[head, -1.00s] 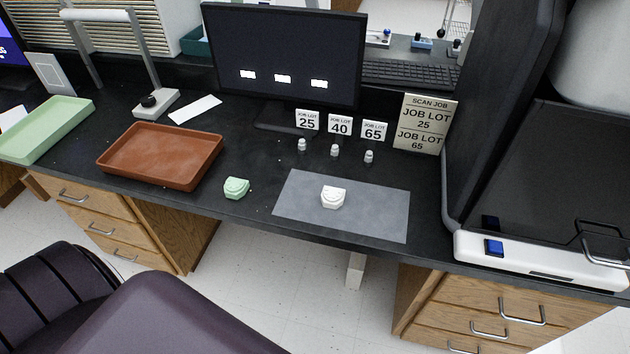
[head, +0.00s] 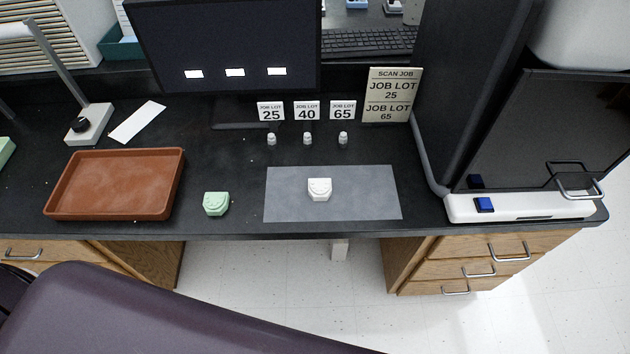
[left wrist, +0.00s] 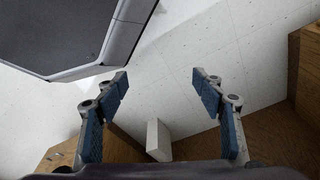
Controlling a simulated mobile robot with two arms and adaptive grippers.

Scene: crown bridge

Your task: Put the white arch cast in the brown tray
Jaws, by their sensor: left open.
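The white arch cast (head: 319,189) lies on the grey mat (head: 375,205) on the black bench in the head view. The brown tray (head: 62,209) stands on the bench to the left and looks empty. A green arch cast (head: 216,203) sits between the tray and the mat. My left gripper (left wrist: 158,78) shows in the left wrist view with its blue-padded fingers apart and nothing between them. It faces the floor and drawers, away from the cast. Neither gripper is visible in the head view.
Three small white pieces (head: 307,138) stand behind the mat, before cards marked 25, 40 and 65. A monitor (head: 230,45) and a job sign (head: 391,95) stand behind. A large machine with a blue button (head: 485,205) is at right.

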